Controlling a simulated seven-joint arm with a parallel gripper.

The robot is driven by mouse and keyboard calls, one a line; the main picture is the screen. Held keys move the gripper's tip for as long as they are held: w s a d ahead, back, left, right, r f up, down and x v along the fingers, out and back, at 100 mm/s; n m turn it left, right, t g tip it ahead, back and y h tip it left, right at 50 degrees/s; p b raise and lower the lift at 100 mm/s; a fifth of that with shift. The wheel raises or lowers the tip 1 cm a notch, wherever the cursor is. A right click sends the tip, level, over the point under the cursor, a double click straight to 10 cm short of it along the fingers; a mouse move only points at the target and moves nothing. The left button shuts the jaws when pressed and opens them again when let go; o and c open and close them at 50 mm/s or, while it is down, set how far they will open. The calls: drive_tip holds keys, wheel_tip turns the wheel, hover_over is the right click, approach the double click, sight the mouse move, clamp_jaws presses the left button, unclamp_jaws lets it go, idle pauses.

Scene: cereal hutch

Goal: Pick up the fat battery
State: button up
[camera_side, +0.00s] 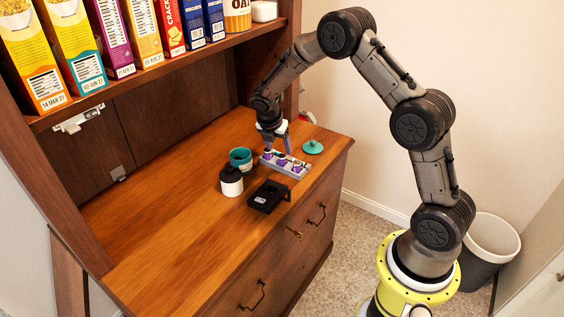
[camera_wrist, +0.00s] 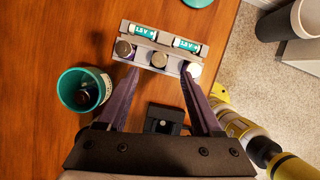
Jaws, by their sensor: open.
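A grey battery tray (camera_side: 297,173) lies on the wooden counter under my gripper. In the wrist view, the tray (camera_wrist: 113,41) holds two thin batteries marked 1.5 V lying along its far side. Several round-ended things stand along its near side: a dark-topped one (camera_wrist: 123,48), a brass-topped one (camera_wrist: 159,59) and a pale-topped one (camera_wrist: 194,69). They look like fat batteries with purple sides, but I cannot tell which one the task means. My gripper (camera_wrist: 160,74) is open and empty, with its purple fingers pointing at the tray's near side. It also shows above the tray in the side view (camera_side: 279,147).
A teal cup (camera_wrist: 64,92) with something round inside stands left of the tray. A white jar with a black lid (camera_side: 231,181) and a black box (camera_side: 267,196) are nearby. A teal lid (camera_side: 313,147) lies right. The counter's left side is clear; cereal boxes stand above.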

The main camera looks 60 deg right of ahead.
sight(281, 156)
drive_tip(key=shift+x, duration=2.95)
drive_tip(key=shift+w, duration=0.1)
drive_tip(key=shift+r, duration=0.1)
drive_tip(key=shift+c, duration=0.4)
clamp_jaws()
